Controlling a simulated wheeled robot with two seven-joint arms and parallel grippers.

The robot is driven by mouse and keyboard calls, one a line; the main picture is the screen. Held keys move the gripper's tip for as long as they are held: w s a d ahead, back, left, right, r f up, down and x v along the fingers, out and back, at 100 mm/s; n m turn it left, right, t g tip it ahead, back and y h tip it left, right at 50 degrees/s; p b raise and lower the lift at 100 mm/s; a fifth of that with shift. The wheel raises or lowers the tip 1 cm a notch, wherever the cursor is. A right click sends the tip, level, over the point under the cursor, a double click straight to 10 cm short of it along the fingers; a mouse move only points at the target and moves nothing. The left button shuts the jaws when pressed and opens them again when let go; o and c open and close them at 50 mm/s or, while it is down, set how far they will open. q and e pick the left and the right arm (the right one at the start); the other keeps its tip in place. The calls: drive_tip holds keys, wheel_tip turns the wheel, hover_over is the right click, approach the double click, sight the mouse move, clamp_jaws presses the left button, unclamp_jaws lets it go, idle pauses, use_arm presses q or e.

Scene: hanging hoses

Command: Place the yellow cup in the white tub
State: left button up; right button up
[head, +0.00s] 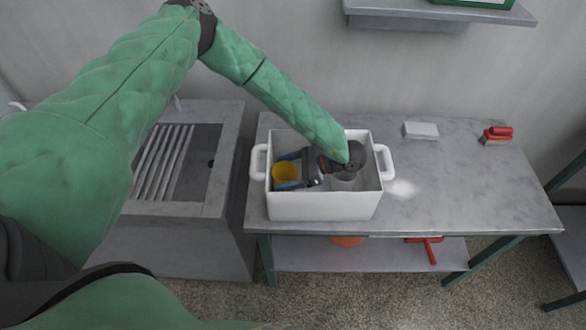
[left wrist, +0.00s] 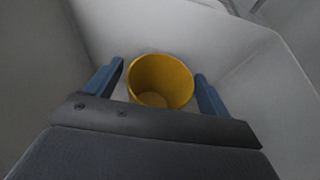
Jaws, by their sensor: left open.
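The yellow cup (head: 285,172) is inside the white tub (head: 322,207), toward its left side. My left gripper (head: 286,172) reaches down into the tub, its fingers on either side of the cup. In the left wrist view the cup (left wrist: 160,82) stands between the two blue fingers (left wrist: 158,88), with its open mouth toward the camera. A gap shows between the cup and each finger, so the gripper is open. The cup's underside is hidden. My right gripper is not in view.
The tub stands on a grey table (head: 460,190) with two side handles. A white block (head: 421,130) and a red-topped brush (head: 497,135) lie to its right. A sink with a ribbed drainer (head: 165,160) is at the left. A shelf (head: 440,14) hangs above.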

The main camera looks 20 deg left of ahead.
use_arm(q)
drive_tip(key=shift+r, duration=0.15)
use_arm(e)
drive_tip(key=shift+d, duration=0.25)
use_arm(q)
drive_tip(key=shift+r, duration=0.1)
drive_tip(key=shift+r+p, duration=0.35)
drive_tip(key=shift+p, duration=0.25)
drive_tip(key=shift+w+d, duration=0.1)
drive_tip(key=shift+d, duration=0.1)
drive_tip(key=shift+w+d+r+b, duration=0.2)
drive_tip(key=shift+d+r+b, duration=0.05)
drive_tip(key=shift+d+b, duration=0.3)
drive_tip(key=shift+w+d+r+b, duration=0.2)
drive_tip(key=shift+d+b, duration=0.1)
drive_tip(key=shift+d, duration=0.25)
drive_tip(key=b+v, duration=0.4)
drive_tip(key=v, duration=0.5)
drive_tip(key=shift+r, duration=0.2)
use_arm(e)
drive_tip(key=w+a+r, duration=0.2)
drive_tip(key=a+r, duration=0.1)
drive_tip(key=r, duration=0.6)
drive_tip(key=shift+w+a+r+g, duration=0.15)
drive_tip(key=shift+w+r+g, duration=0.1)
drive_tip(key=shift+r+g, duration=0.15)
